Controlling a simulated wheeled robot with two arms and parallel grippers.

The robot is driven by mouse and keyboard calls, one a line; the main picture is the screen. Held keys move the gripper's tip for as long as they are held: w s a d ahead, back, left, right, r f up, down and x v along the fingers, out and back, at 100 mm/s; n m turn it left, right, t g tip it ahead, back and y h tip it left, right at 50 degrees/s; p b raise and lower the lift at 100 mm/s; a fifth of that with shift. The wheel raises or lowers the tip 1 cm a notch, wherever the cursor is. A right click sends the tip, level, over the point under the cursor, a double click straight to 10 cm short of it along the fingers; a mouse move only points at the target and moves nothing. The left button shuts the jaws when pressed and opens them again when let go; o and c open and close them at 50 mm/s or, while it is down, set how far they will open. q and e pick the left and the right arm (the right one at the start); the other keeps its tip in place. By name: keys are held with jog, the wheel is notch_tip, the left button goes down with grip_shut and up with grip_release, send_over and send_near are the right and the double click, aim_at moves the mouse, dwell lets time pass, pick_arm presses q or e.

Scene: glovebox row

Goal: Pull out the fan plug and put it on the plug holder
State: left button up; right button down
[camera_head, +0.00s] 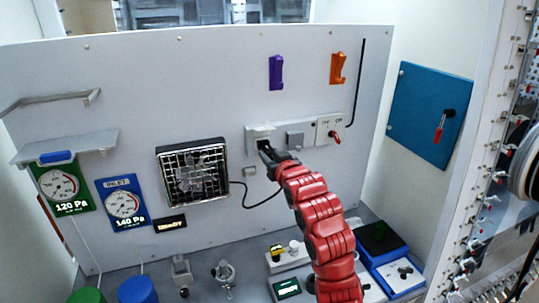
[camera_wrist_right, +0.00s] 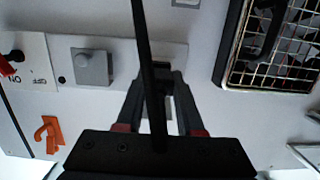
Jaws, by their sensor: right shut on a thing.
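The right gripper (camera_head: 263,148) is at the left socket of the white socket strip (camera_head: 312,133) on the back wall. It is shut on the fan plug, which its fingers mostly hide. In the right wrist view, the fingers (camera_wrist_right: 157,92) close around the pale socket area; I cannot tell whether the plug is seated. A dark cable (camera_wrist_right: 146,60) crosses in front of them. The caged fan (camera_head: 193,172) is on the wall to the left, its black cord (camera_head: 243,198) running behind my arm. A small grey block (camera_head: 249,171), possibly the plug holder, sits below the strip. My left gripper is out of view.
A grey socket cover (camera_head: 295,139) and a switch with a red key (camera_head: 336,137) are to the right. Purple (camera_head: 276,72) and orange (camera_head: 338,68) hooks are above. Gauges (camera_head: 123,203) hang at left.

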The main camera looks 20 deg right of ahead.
jog(key=shift+s+f, duration=0.1)
jog(key=shift+s, duration=0.25)
jog(key=shift+s, duration=0.1)
jog(key=shift+s, duration=0.3)
jog(key=shift+s, duration=0.15)
jog(key=s+b, duration=0.1)
jog(key=s, duration=0.4)
jog(key=shift+d, duration=0.15)
dwell(0.7)
jog(key=shift+w, duration=0.1)
dwell(1.0)
